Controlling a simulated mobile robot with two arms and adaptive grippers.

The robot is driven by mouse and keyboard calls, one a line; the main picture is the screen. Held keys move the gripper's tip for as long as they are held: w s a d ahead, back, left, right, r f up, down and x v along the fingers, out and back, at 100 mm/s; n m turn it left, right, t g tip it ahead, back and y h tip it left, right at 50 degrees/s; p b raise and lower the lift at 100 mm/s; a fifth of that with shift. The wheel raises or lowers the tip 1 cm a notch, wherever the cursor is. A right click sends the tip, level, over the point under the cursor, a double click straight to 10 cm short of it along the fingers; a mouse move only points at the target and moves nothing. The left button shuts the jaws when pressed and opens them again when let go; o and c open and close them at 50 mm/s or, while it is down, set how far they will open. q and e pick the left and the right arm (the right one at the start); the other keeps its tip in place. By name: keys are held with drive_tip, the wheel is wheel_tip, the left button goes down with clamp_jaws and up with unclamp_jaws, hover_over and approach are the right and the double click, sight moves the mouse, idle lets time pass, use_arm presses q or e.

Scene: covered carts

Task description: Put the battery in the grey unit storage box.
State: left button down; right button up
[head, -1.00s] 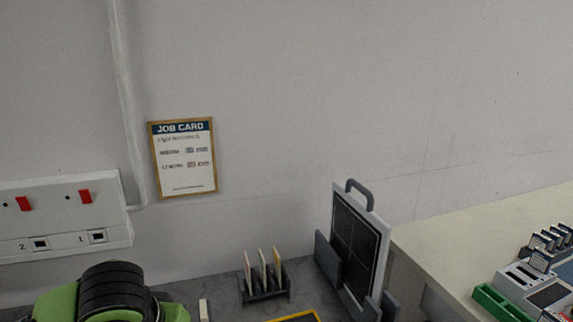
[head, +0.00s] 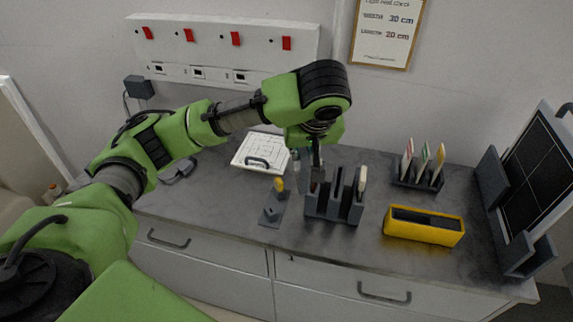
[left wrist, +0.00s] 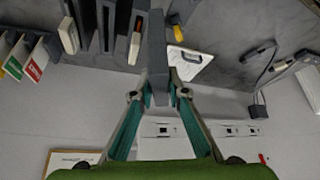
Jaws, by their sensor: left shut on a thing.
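My left gripper (head: 313,178) reaches down at the left end of a dark grey slotted rack (head: 345,211) on the worktop. In the left wrist view its two teal-lined fingers (left wrist: 158,92) are shut on a flat grey slab (left wrist: 157,45), seen edge-on. I cannot tell whether this slab is the battery, or whether it is clear of the rack. A narrow piece with a red mark (left wrist: 135,40) and a white-edged piece (left wrist: 68,35) stand in the rack beside it. No box is plainly recognisable as the grey unit storage box. My right gripper is not in view.
A yellow open box (head: 424,228) and a card holder (head: 417,180) stand right of the rack, with a framed panel (head: 540,165) beyond. A yellow-handled tool on a base (head: 272,214) and a white board (head: 258,151) lie left. Wall sockets (head: 220,50) are behind.

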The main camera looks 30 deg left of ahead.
use_arm(q)
drive_tip(key=w+a+f+p, duration=0.1)
drive_tip(key=w+a+f, duration=0.2)
drive_tip(key=w+f, duration=0.3)
drive_tip(key=w+a+f+p, duration=0.2)
drive_tip(key=w+f, duration=0.4)
drive_tip(key=f, duration=0.1)
drive_tip(key=shift+a, duration=0.4)
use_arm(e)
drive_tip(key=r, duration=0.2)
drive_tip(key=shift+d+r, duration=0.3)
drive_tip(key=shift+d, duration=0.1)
use_arm(q)
drive_tip(key=shift+f, duration=0.1)
drive_tip(key=c, duration=2)
unclamp_jaws()
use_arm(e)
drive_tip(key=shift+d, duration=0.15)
